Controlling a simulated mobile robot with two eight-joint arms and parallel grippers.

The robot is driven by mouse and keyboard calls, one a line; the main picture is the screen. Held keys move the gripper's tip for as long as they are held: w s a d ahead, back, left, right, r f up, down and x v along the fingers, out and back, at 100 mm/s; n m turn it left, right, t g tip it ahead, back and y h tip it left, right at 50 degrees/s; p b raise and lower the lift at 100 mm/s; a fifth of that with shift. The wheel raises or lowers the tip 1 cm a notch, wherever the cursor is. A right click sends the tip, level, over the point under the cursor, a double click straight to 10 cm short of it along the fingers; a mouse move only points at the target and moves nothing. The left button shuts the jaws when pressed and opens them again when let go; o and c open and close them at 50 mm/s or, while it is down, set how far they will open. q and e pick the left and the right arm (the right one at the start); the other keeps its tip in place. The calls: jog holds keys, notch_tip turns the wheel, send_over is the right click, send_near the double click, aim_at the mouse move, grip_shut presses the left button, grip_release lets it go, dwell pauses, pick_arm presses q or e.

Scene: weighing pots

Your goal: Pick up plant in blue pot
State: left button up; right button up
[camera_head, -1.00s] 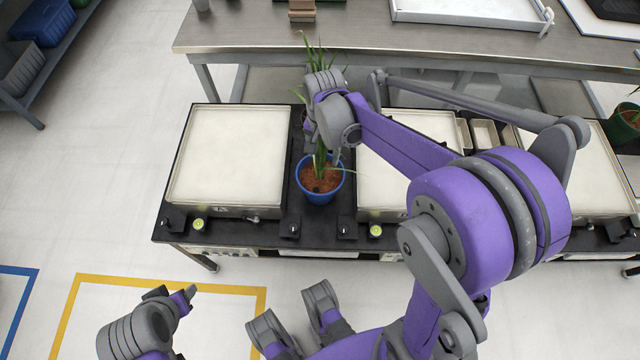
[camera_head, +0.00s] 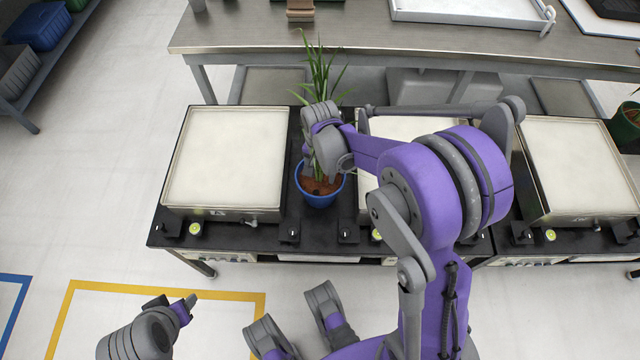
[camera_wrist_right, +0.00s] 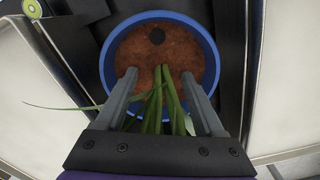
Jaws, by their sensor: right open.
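The blue pot (camera_head: 319,198) holds brown soil and a plant with long green leaves (camera_head: 318,72). It stands upright on the black bench between two white-topped scales. My right gripper (camera_head: 318,178) is above the pot, hiding the middle of the plant. In the right wrist view, its two fingers (camera_wrist_right: 160,78) are apart, one on each side of the green stems (camera_wrist_right: 158,100), with the tips over the soil inside the rim of the blue pot (camera_wrist_right: 213,60). I cannot tell whether they touch the stems. My left gripper (camera_head: 186,303) is at the lower left, away from the bench.
A white-topped scale (camera_head: 225,155) is left of the pot, and another (camera_head: 410,128) is right of it, partly behind my arm. A steel table (camera_head: 420,35) stands behind. Another potted plant (camera_head: 628,125) is at the right edge.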

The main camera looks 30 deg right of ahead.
grip_shut()
jog(key=shift+r, duration=0.1)
dwell(1.2)
